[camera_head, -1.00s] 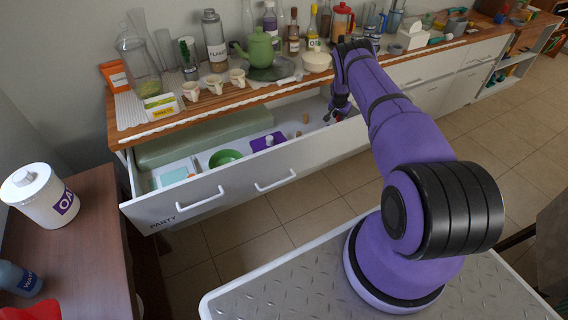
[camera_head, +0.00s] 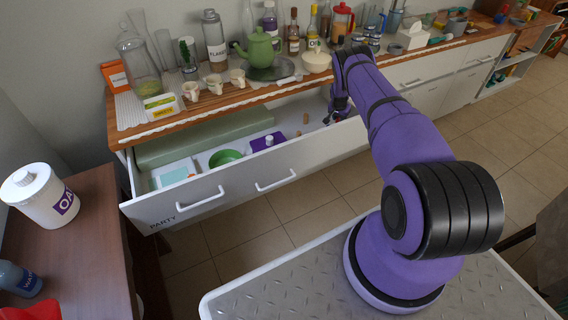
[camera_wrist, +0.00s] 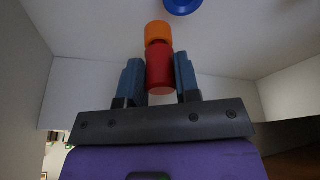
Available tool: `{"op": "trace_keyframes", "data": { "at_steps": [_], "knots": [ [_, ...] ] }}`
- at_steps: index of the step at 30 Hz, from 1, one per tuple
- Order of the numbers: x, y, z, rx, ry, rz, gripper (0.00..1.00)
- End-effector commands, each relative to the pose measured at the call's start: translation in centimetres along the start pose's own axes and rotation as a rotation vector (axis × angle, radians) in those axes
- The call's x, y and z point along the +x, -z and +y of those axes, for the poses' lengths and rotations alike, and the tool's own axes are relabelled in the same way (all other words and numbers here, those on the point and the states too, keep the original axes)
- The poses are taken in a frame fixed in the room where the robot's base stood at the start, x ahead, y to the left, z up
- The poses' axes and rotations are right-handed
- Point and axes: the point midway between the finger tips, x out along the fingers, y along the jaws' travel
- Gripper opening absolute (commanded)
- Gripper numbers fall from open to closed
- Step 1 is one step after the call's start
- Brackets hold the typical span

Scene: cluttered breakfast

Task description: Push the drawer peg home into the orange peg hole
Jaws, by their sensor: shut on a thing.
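My gripper (camera_wrist: 159,78) is shut on a red peg (camera_wrist: 160,72), a short cylinder between its two blue-grey fingers. An orange cylindrical piece (camera_wrist: 158,32) sits right at the far end of the red peg, in line with it. I cannot tell whether they touch or whether the peg is inside a hole. In the head view, my gripper (camera_head: 340,112) is low inside the right part of the open drawer (camera_head: 262,186). The peg is barely visible there, and the orange piece cannot be made out.
A blue round thing (camera_wrist: 182,5) lies beyond the orange piece. The drawer also holds a green bowl (camera_head: 225,157), a purple box (camera_head: 263,143) and a small tan peg (camera_head: 305,118). White drawer walls stand on both sides. The crowded wooden counter (camera_head: 180,119) runs behind and above.

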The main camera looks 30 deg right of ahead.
Motion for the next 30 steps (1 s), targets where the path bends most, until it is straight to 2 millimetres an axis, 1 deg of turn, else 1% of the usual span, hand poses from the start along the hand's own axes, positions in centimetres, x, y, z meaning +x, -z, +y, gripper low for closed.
{"op": "trace_keyframes", "data": {
  "at_steps": [13,14,15,17,18,23,24,25,26,30],
  "knots": [
    [0.83,-0.32,0.04,0.0,-0.001,-0.001,0.0],
    [0.84,-0.31,0.04,0.0,-0.001,-0.001,0.32],
    [0.81,-0.29,0.03,0.0,-0.001,-0.001,0.42],
    [0.8,-0.29,0.03,0.0,-0.001,-0.001,0.55],
    [0.8,-0.28,0.03,0.0,0.0,-0.001,0.6],
    [0.78,-0.27,0.02,0.0,0.0,-0.001,0.6],
    [0.79,-0.27,0.02,0.0,0.0,-0.001,0.55],
    [0.78,-0.27,0.02,0.0,0.0,-0.001,0.48],
    [0.78,-0.27,0.02,0.0,0.0,-0.001,0.45],
    [0.77,-0.26,0.02,0.0,0.0,0.0,0.45]
  ]
}}
